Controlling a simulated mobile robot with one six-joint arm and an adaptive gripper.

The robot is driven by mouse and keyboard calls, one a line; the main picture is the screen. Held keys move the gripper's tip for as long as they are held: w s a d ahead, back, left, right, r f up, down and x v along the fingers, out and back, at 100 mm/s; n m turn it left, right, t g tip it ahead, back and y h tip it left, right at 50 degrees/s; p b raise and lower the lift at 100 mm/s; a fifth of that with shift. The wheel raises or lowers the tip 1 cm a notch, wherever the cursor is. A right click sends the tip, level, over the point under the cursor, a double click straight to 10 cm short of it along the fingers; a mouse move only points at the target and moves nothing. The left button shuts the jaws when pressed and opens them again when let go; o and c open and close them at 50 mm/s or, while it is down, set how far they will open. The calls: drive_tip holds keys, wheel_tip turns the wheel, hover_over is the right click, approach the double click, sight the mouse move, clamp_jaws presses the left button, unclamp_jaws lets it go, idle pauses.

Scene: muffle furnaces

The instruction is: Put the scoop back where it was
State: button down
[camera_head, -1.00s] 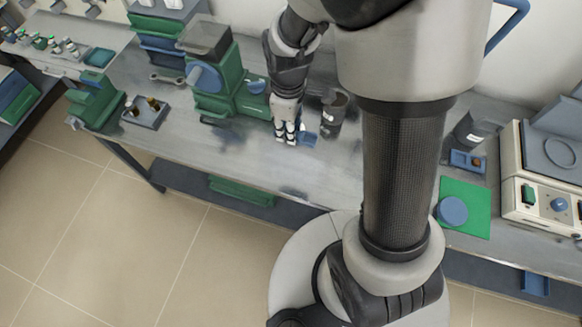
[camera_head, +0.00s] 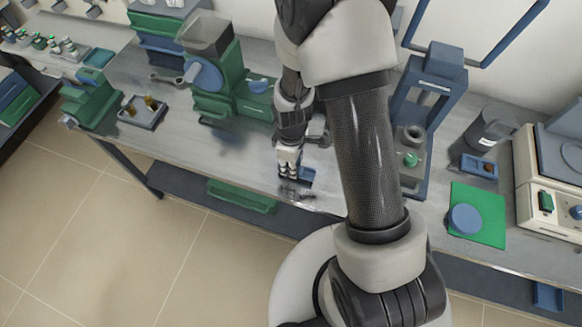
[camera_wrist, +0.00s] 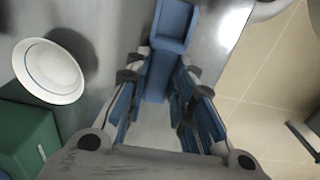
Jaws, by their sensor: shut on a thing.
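The blue scoop (camera_wrist: 172,28) is between the fingers of my gripper (camera_wrist: 158,82) in the wrist view, its square, open-topped end pointing away from the palm. In the body camera view my gripper (camera_head: 288,166) points down over the grey bench, near its front edge, with a small part of the blue scoop (camera_head: 306,175) showing at its right side. The gripper is shut on the scoop. I cannot tell whether the scoop touches the bench top. The fingers hide its rear part.
A green machine (camera_head: 215,85) stands left of my gripper. A round white dish (camera_wrist: 48,70) and a green block (camera_wrist: 28,140) show at left in the wrist view. A blue-framed press (camera_head: 428,105), a green mat (camera_head: 485,207) and a furnace (camera_head: 545,150) stand to the right.

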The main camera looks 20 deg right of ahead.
drive_tip(key=shift+f, duration=0.65)
drive_tip(key=shift+f, duration=0.15)
drive_tip(key=c, duration=1.4)
unclamp_jaws()
drive_tip(key=shift+o, duration=0.2)
wheel_tip(320, 180, up, 21)
drive_tip(key=m+t+p, duration=0.1)
drive_tip(key=m+p, duration=0.1)
drive_tip(key=p, duration=0.2)
drive_tip(key=s+d+r+m+t, duration=0.1)
drive_tip(key=s+r+m+t, duration=0.2)
drive_tip(key=s+r+m, duration=0.5)
drive_tip(key=s+r, duration=0.8)
drive_tip(key=r, duration=0.1)
drive_tip(key=shift+d+m+t, duration=0.2)
drive_tip(key=shift+m+t, duration=0.1)
drive_tip(key=shift+m, duration=0.1)
